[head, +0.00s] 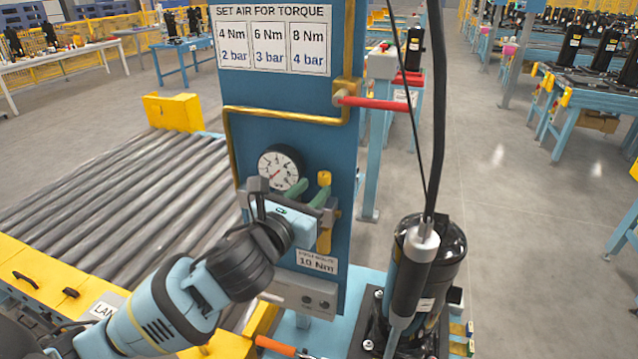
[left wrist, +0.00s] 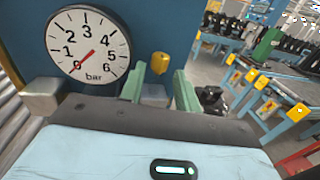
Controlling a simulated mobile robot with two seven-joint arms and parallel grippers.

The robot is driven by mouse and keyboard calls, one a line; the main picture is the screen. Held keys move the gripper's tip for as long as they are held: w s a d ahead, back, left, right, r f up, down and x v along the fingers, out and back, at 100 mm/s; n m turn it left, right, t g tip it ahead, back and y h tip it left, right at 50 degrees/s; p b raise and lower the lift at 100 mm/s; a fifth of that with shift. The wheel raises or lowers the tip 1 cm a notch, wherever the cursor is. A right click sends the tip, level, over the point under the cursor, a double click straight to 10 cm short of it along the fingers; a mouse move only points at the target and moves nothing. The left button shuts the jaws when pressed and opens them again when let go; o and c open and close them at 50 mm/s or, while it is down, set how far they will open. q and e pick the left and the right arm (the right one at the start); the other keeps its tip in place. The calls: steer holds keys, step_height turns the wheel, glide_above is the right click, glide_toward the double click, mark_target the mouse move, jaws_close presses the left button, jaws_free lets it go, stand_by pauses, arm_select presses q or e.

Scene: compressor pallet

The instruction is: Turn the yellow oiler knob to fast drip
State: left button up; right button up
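The yellow oiler knob (head: 324,178) sits on the blue panel, right of the pressure gauge (head: 281,167). A yellow part (head: 324,241) shows below it, partly behind my gripper. My left gripper (head: 309,191) is in front of the panel, its two green fingers apart. In the left wrist view the knob (left wrist: 160,63) appears in the gap between the fingers (left wrist: 159,88), just beyond their tips, with no visible contact. The gauge (left wrist: 88,46) there has its red needle near 0 bar. Any drip marking is not readable. My right gripper is not in view.
A red-handled lever (head: 385,103) sticks out from the panel's right edge on a yellow pipe. A black compressor (head: 440,270) and a hanging tool (head: 414,275) stand at the right. A roller conveyor (head: 130,200) lies left.

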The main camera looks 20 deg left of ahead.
mark_target(326, 181)
arm_select(q)
steer(key=shift+w+d, duration=0.15)
steer(key=shift+w, duration=0.7)
steer(key=shift+w+d, duration=0.15)
steer(key=shift+w, duration=0.65)
steer(key=shift+c, duration=0.4)
jaws_close()
steer(key=shift+d+y, duration=0.1)
steer(key=shift+y, duration=0.2)
steer(key=n+y, duration=0.2)
steer(key=d+n+y, duration=0.1)
steer(key=y, duration=0.2)
steer(key=shift+n, duration=0.4)
steer(key=shift+w+d+n+g+y, duration=0.15)
steer(key=shift+n+g+y, duration=0.2)
steer(key=shift+n+y, duration=0.85)
steer(key=shift+s+d+n+g+y, duration=0.1)
steer(key=shift+n+g+y, duration=0.45)
steer(key=shift+y, duration=1.05)
steer(key=shift+n+y, duration=0.3)
steer(key=shift+n, duration=0.05)
